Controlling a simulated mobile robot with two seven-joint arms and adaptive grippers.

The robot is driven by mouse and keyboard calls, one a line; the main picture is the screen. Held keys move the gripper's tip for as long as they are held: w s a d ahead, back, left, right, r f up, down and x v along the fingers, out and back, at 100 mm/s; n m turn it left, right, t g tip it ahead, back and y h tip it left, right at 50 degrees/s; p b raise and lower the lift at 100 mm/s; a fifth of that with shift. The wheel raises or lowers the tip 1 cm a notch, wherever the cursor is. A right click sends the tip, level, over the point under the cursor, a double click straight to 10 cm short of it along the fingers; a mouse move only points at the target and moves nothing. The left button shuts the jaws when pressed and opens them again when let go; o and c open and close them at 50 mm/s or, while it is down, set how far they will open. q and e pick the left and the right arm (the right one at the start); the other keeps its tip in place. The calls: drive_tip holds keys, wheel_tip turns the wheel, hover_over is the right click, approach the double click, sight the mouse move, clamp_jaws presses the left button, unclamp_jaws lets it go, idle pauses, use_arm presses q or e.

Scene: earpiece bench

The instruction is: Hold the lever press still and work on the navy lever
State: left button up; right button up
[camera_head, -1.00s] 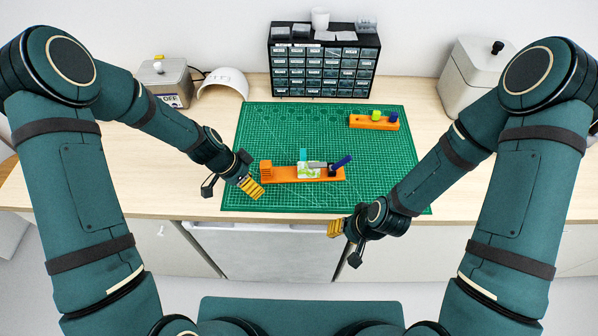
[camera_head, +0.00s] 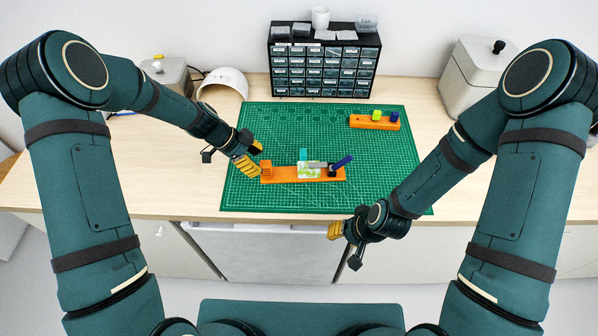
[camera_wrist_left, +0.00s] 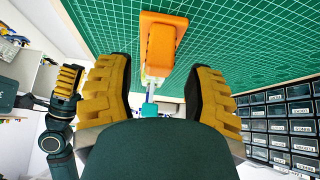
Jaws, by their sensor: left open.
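The lever press has a long orange base (camera_head: 285,179) lying on the green mat, with a ribbed orange block (camera_head: 265,168) at its left end. The navy lever (camera_head: 343,162) is at its right end, tilted up to the right. A teal part (camera_head: 303,154) and a white-and-green piece (camera_head: 308,171) sit at its middle. My left gripper (camera_head: 256,163) is open beside the ribbed block. In the left wrist view, the orange block (camera_wrist_left: 163,45) shows ahead between the spread yellow fingers. My right gripper (camera_head: 335,231) hangs at the table's front edge, away from the press; its opening is unclear.
An orange holder (camera_head: 366,123) with a yellow-green and a blue knob stands on the mat (camera_head: 400,165) at the back right. A drawer cabinet (camera_head: 323,65), a white curved shell (camera_head: 225,82) and grey boxes stand behind. The mat right of the press is clear.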

sight(266, 168)
use_arm(q)
drive_tip(key=shift+b+x, duration=0.3)
drive_tip(key=shift+x, duration=1.95)
clamp_jaws()
